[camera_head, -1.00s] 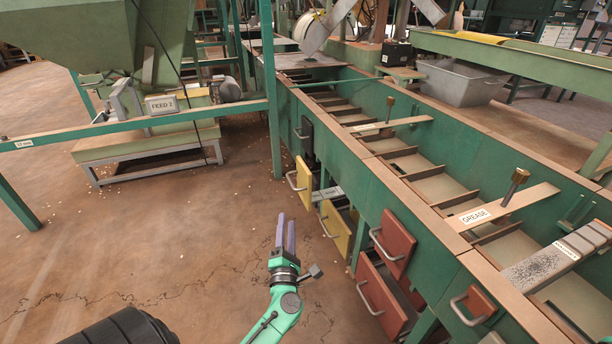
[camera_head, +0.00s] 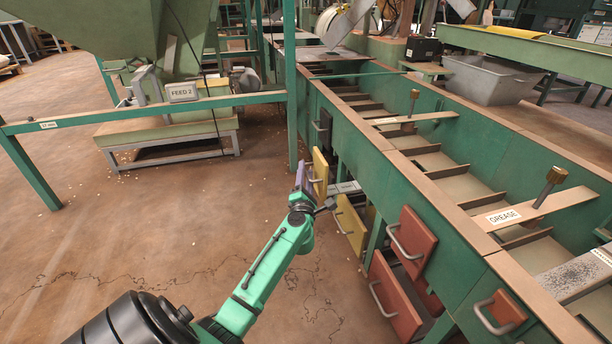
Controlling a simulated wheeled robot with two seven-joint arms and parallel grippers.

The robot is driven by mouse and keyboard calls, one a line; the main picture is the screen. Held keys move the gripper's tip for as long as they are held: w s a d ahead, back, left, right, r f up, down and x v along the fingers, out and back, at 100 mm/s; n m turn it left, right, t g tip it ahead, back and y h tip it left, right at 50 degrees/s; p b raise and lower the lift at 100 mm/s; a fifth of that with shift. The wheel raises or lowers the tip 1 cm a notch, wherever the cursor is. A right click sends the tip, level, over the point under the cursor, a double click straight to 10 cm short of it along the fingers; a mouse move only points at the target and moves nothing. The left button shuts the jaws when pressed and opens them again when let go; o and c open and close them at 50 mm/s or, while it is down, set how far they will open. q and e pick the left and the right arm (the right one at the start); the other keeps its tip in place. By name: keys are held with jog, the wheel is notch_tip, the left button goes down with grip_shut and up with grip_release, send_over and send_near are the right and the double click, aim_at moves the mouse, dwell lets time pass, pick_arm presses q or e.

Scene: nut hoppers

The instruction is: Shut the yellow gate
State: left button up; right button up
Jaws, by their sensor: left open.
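Two yellow gates hang on the near side of the green hopper bench. The upper yellow gate (camera_head: 320,172) stands out at an angle from the bench wall, its handle partly hidden by my gripper. The lower yellow gate (camera_head: 352,230) sits below and nearer, with a grey handle on its left. My left gripper (camera_head: 301,174), with purple fingers, is at the left face of the upper yellow gate, by its handle. It is open; I cannot tell whether it touches the handle. My right gripper is out of view.
Nearer along the bench are red gates (camera_head: 413,243) with handles. A dark gate (camera_head: 325,128) hangs beyond the yellow ones. A green post (camera_head: 290,90) and rail (camera_head: 150,110) stand to the left. The brown floor (camera_head: 150,235) left of the bench is mostly clear.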

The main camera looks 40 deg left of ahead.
pick_arm(q)
jog(key=shift+c, duration=0.4)
grip_shut()
jog(key=shift+d, duration=0.1)
dwell(0.8)
